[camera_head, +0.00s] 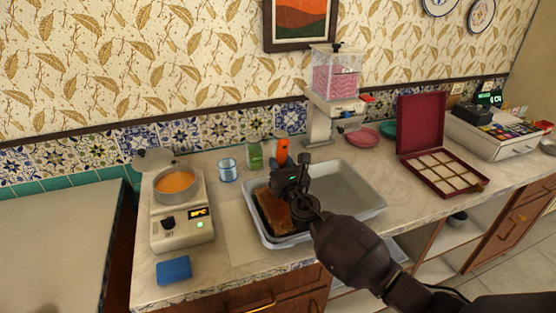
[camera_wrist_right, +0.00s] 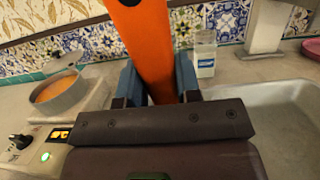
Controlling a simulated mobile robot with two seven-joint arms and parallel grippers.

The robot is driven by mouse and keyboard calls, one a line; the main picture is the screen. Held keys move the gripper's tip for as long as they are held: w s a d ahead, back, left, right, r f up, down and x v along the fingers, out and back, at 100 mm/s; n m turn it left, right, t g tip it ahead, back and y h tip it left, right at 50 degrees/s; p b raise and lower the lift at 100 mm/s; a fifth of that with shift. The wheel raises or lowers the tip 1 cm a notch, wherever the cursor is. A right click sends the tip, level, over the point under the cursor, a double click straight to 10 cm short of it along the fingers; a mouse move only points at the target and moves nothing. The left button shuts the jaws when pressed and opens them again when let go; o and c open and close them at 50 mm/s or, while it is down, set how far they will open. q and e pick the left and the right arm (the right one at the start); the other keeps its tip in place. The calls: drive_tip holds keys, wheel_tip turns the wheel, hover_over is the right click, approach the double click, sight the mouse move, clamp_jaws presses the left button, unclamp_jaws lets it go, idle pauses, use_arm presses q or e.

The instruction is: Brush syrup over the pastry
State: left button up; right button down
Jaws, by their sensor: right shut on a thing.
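My right gripper (camera_head: 287,163) is over the left part of a grey metal tray (camera_head: 352,188). It is shut on an orange-handled brush (camera_head: 283,149), whose handle points up. In the right wrist view the orange handle (camera_wrist_right: 146,45) stands between the blue fingers (camera_wrist_right: 160,82). The bristles are hidden, so I cannot tell whether they touch anything. A golden-brown pastry (camera_head: 271,212) lies in the left part of the tray, partly hidden by my gripper. A pot of orange syrup (camera_head: 175,181) sits on a white heater to the left; it also shows in the wrist view (camera_wrist_right: 58,90).
The white heater (camera_head: 182,232) has a lit display and green light. A blue glass (camera_head: 227,170) and a green-filled jar (camera_head: 254,153) stand behind the tray. A blue sponge (camera_head: 174,270) lies in front. A dispenser (camera_head: 334,85) and an open red box (camera_head: 442,170) are right.

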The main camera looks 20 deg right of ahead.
drive_tip(key=shift+p+v, duration=0.35)
drive_tip(key=shift+v, duration=0.6)
drive_tip(key=shift+s+d+p, duration=1)
drive_tip(key=shift+s+d, duration=0.75)
drive_tip(key=shift+s, duration=4.2)
use_arm(q)
drive_tip(key=shift+w+r+b, duration=0.15)
drive_tip(key=shift+r+b, duration=0.45)
drive_tip(key=shift+r, duration=0.45)
use_arm(e)
drive_tip(key=f+x, duration=0.1)
drive_tip(key=x, duration=0.6)
drive_tip(key=shift+w, duration=0.25)
use_arm(q)
drive_tip(key=f+b, duration=0.1)
drive_tip(key=b, duration=0.1)
drive_tip(key=f+b, duration=0.1)
drive_tip(key=shift+s+f+b, duration=0.2)
drive_tip(key=shift+f+b, duration=0.15)
drive_tip(key=shift+b, duration=0.05)
use_arm(e)
drive_tip(key=x, duration=0.3)
drive_tip(key=f+x, duration=0.1)
drive_tip(key=x, duration=0.2)
drive_tip(key=f+x, duration=0.1)
drive_tip(key=x, duration=0.2)
drive_tip(key=shift+w, duration=0.6)
